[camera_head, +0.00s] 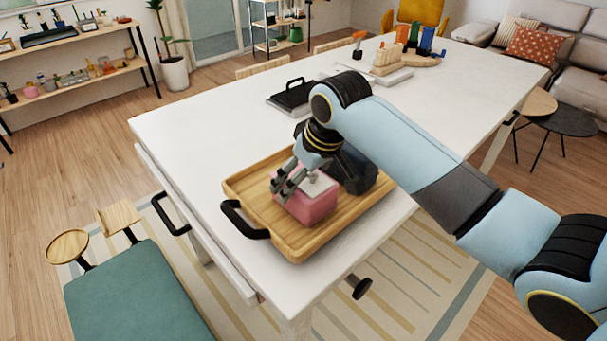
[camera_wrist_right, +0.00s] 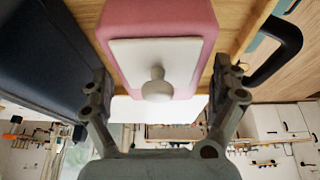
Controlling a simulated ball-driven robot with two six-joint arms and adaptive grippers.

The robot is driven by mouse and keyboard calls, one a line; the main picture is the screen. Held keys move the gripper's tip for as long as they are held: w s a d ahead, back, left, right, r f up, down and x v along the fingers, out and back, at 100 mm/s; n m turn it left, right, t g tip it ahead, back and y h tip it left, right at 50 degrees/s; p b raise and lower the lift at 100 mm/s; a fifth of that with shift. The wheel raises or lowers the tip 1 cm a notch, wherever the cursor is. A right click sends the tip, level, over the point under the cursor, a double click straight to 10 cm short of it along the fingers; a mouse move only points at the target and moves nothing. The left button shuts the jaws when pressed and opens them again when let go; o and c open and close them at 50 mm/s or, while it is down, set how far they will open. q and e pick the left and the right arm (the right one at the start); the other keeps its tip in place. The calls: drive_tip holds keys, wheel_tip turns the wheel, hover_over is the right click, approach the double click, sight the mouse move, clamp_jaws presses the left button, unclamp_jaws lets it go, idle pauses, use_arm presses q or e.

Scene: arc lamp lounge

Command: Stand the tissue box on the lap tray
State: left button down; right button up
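The pink tissue box (camera_head: 311,206) stands upright on the wooden lap tray (camera_head: 297,247), near its front left part. Its white top with a knob-like white tuft shows in the wrist view (camera_wrist_right: 160,58). My right gripper (camera_head: 283,187) reaches down over the box from above. In the wrist view its two fingers (camera_wrist_right: 163,80) are spread wide, one near each side of the box, with no clear sign of a squeeze. Whether the fingertips touch the box is hard to tell. My left gripper is not in view.
A dark block-like object (camera_head: 355,174) stands on the tray beside the box, partly hidden by my arm. The tray has a black handle (camera_head: 243,222). A black item (camera_head: 291,96) lies farther back on the white table (camera_head: 200,125). The table's left part is clear.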

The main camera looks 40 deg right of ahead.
drive_tip(key=v, duration=1.2)
drive_tip(key=shift+r, duration=0.2)
drive_tip(key=shift+w, duration=0.1)
